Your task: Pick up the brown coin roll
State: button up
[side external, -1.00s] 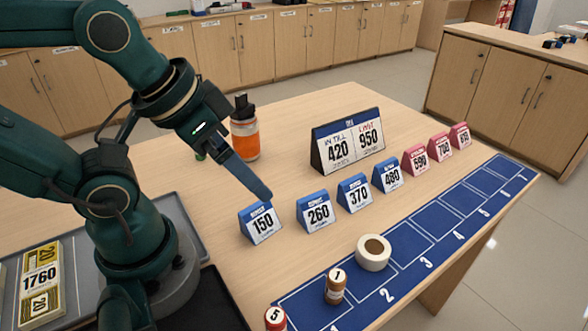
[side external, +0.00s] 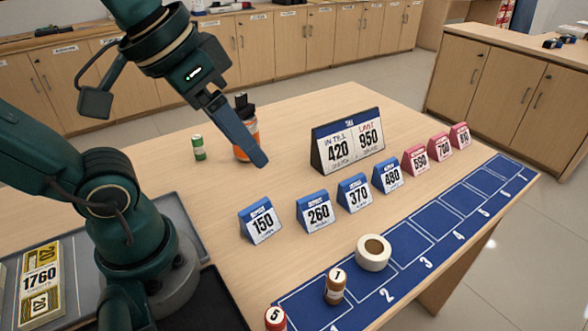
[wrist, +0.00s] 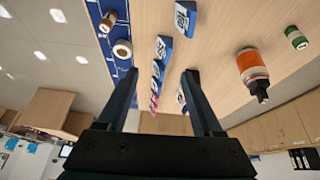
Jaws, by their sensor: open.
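The brown coin roll (side external: 336,287) stands upright at the near end of the blue numbered mat (side external: 436,221), with a "1" on its white top. It also shows in the wrist view (wrist: 107,22), at the upper left. My gripper (side external: 258,160) is in the air above the table, behind the row of blue cards and well away from the brown roll. In the wrist view its two fingers (wrist: 160,75) are apart with nothing held between them.
A white tape ring (side external: 374,253) lies beside the brown roll. A red roll (side external: 276,318) stands at the near edge. Blue cards (side external: 315,212) and pink cards (side external: 415,160) line the mat. A large sign (side external: 347,146), an orange bottle (side external: 246,140) and a green roll (side external: 199,148) stand farther back.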

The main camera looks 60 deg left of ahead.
jog(key=d+f+n+g+h, duration=0.2)
jog(key=d+n+g+h, duration=0.2)
jog(key=d+g, duration=0.1)
jog(key=r+n+g+h, duration=0.1)
jog(key=n+g+h, duration=0.3)
jog(key=n+h, duration=0.6)
send_over(339, 294)
jog(key=w+a, duration=0.1)
jog(key=a, duration=0.2)
jog(key=shift+n+y, duration=0.3)
jog(key=shift+y, duration=0.2)
notch_tip(339, 294, down, 18)
jog(key=shift+s+r, duration=0.1)
jog(key=shift+f, duration=0.25)
jog(key=shift+x, duration=2.5)
grip_shut()
